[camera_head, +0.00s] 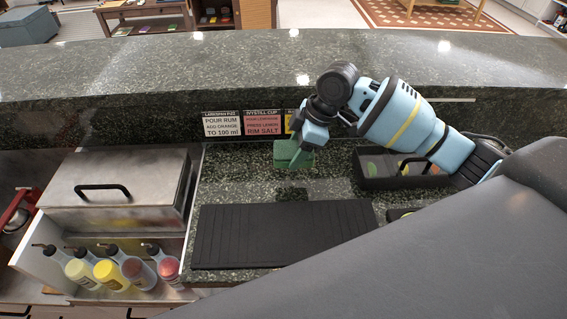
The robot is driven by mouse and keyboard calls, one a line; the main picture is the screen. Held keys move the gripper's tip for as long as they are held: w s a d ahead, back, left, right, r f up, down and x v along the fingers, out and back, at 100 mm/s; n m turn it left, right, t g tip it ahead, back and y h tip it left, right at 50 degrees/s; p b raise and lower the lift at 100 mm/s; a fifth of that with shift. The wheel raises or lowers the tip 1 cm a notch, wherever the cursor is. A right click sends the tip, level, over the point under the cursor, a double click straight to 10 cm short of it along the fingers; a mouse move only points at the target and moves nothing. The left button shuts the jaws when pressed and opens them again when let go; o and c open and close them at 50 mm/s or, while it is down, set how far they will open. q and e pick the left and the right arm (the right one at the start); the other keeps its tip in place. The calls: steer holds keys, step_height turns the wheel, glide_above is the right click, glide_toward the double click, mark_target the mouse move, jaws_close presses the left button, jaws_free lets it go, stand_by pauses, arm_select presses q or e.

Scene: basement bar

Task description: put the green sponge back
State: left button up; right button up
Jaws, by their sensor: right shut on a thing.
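The green sponge (282,153) is in my right gripper (298,155), which is shut on it. The gripper points down and holds the sponge above the speckled dark counter, in front of the recipe cards. The fingers cover part of the sponge. The gap between the sponge and the counter is hard to judge. My left gripper is not in view.
A black ribbed mat (283,235) lies on the lower counter. A black tray (375,183) with green and yellow things stands right, partly behind my arm. Recipe cards (222,124) line the raised ledge. A lidded steel box (115,190) and several bottles (108,275) stand left.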

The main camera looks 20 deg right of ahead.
mark_target(291, 150)
steer(key=m, duration=0.2)
steer(key=t, duration=0.1)
steer(key=shift+s+a+r+m, duration=0.25)
steer(key=shift+s+r+m, duration=0.1)
steer(key=shift+m, duration=0.05)
steer(key=m, duration=0.1)
steer(key=r+m+t+h, duration=0.1)
steer(key=m, duration=0.2)
steer(key=shift+s+a+r+m+h, duration=0.2)
steer(key=shift+s+r+m+h, duration=0.1)
steer(key=shift+r+h, duration=0.1)
steer(key=m, duration=0.1)
steer(key=r+m+h, duration=0.1)
steer(key=m, duration=0.1)
steer(key=r+m+t+h, duration=0.1)
steer(key=m, duration=0.1)
steer(key=shift+s+a, duration=0.1)
steer(key=shift+s, duration=0.15)
steer(key=shift+r+m, duration=0.2)
steer(key=shift+m, duration=0.5)
steer(key=shift+s, duration=0.1)
